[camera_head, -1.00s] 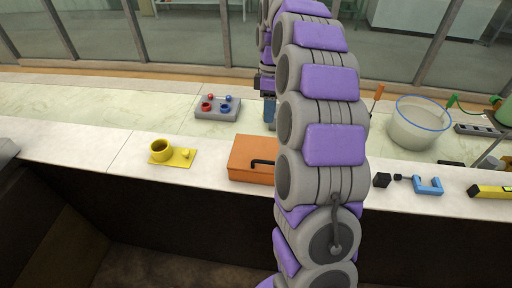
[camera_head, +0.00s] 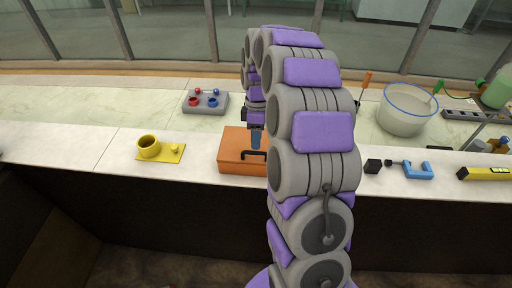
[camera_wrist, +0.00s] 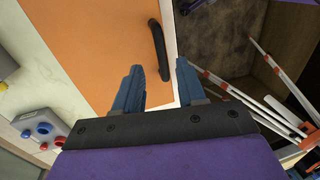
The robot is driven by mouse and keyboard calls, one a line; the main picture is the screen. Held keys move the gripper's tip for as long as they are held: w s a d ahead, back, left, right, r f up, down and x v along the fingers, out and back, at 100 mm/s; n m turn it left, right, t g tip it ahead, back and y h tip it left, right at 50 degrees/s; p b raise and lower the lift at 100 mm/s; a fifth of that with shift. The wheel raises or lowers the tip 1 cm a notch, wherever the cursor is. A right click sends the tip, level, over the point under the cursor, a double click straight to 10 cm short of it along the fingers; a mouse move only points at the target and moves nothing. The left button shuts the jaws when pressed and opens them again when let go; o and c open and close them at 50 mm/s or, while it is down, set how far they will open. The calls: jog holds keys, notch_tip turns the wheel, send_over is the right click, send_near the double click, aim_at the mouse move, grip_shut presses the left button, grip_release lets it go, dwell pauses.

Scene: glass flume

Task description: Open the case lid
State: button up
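The orange case (camera_head: 234,152) lies on the white counter near its front edge, with its lid down. Its black handle (camera_head: 252,155) is on the side facing me. In the wrist view the orange lid (camera_wrist: 95,40) fills the upper left and the dark handle (camera_wrist: 158,50) stands just beyond my fingertips. My gripper (camera_wrist: 158,72) is open, its two blue fingers apart with nothing between them. In the head view my gripper (camera_head: 256,138) hangs above the case close to the handle. My arm hides the case's right end.
Left of the case is a yellow cup on a plate (camera_head: 172,153). A grey block with red and blue knobs (camera_head: 206,103) is behind it. The counter's front edge drops off.

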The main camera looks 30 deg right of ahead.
jog(key=shift+s+a+f, duration=0.2)
jog(key=shift+f, duration=0.75)
jog(key=shift+s+a+f, duration=0.15)
jog(key=shift+f, duration=0.8)
grip_shut()
